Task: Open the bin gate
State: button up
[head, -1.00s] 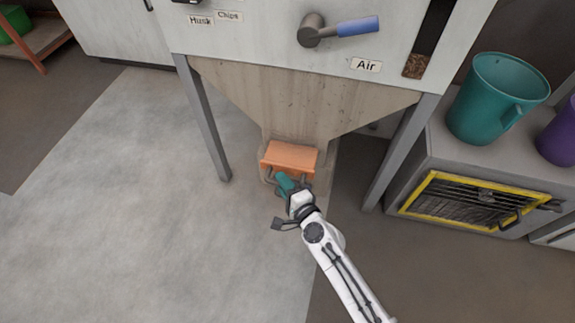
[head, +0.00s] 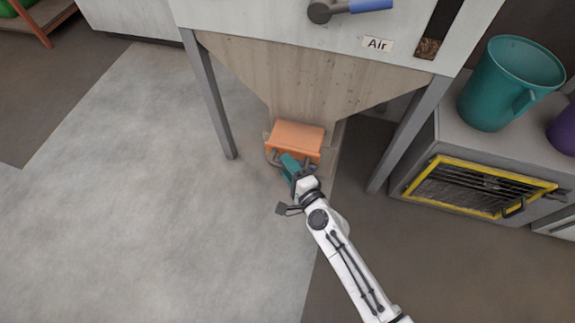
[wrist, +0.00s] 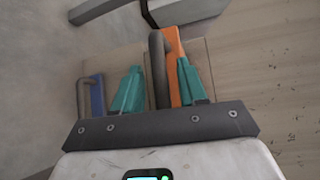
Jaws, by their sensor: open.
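The bin gate is an orange plate (head: 297,138) at the bottom of the tapered, speckled hopper (head: 300,85) in the head view. My gripper (head: 291,167) has teal fingers and is at the gate's lower front, partly covering it. In the wrist view, my gripper (wrist: 158,85) is open, with one finger on each side of a dark grey bent bar handle (wrist: 156,70). The orange gate (wrist: 171,45) shows as a narrow strip behind that bar and the right finger. I cannot tell whether the fingers touch the bar.
A blue piece (wrist: 97,95) with a grey bar stands left of my fingers in the wrist view. Grey legs (head: 215,105) flank the hopper. A low cabinet with a yellow-framed door (head: 470,187) and a teal bucket (head: 510,82) stand right. The left floor is clear.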

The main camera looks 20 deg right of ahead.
jog(key=v, duration=1)
dwell(0.3)
jog(key=s+a+n+g+y, duration=0.2)
jog(key=s+n+g+y, duration=0.3)
jog(key=n, duration=0.7)
jog(key=s+d+r+n+g+h, duration=0.3)
jog(key=s+d+n+g+h, duration=0.35)
jog(key=s+d+g, duration=0.65)
jog(key=s+r+m+t+h+p, duration=0.1)
jog(key=s+r+t+p, duration=0.1)
jog(key=r+p, duration=3.4)
jog(key=shift+s+r+t+p, duration=0.35)
jog(key=shift+s+r+t, duration=0.05)
jog(key=shift+s+r, duration=0.15)
